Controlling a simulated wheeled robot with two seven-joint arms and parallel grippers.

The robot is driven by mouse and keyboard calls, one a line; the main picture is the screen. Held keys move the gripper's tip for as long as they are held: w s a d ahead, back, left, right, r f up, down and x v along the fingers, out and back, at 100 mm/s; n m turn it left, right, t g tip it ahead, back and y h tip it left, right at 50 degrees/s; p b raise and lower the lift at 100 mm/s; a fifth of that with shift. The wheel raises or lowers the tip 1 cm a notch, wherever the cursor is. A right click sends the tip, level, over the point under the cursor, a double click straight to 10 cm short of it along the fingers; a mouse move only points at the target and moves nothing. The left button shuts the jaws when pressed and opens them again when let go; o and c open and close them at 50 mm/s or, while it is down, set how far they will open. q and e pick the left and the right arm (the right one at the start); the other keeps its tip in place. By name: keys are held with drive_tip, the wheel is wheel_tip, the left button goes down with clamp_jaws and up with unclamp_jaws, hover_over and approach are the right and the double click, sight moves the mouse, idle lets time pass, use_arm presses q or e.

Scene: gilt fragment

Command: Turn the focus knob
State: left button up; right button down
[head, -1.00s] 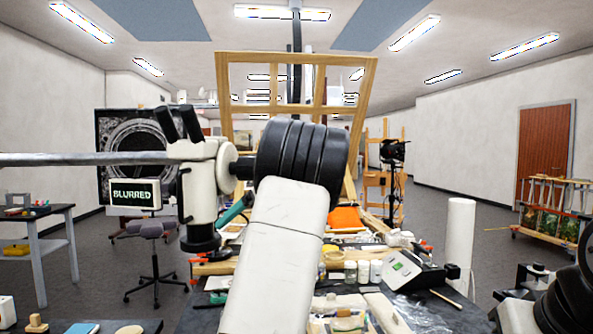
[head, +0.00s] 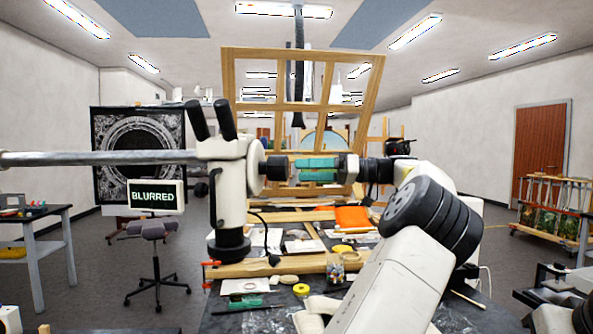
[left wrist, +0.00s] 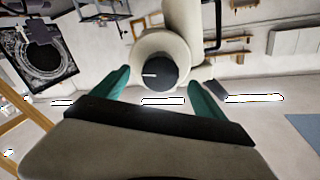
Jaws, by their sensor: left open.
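The focus knob (head: 277,168) is a dark cylinder on the right side of the white microscope head (head: 232,175). In the left wrist view the knob (left wrist: 158,72) faces me end-on, with a short white mark pointing left. My left gripper (head: 294,169) has teal fingers and points left at the knob, in line with it. In the left wrist view the open fingers (left wrist: 160,80) stand on either side of the knob; I cannot tell whether they touch it. A small display (head: 154,197) below the microscope's bar reads BLURRED. My right gripper does not show.
A metal bar (head: 90,158) carries the microscope from the left. A tilted wooden frame (head: 232,85) stands behind the gripper. The cluttered workbench (head: 225,318) below holds tools, jars and an orange cloth (head: 353,217). A stool (head: 153,232) stands at left.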

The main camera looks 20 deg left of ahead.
sight(287, 169)
use_arm(q)
drive_tip(key=x, duration=0.7)
drive_tip(key=shift+s+a+r, duration=0.15)
drive_tip(key=shift+a+r, duration=0.05)
drive_tip(key=shift+a, duration=0.1)
drive_tip(key=c, duration=1.4)
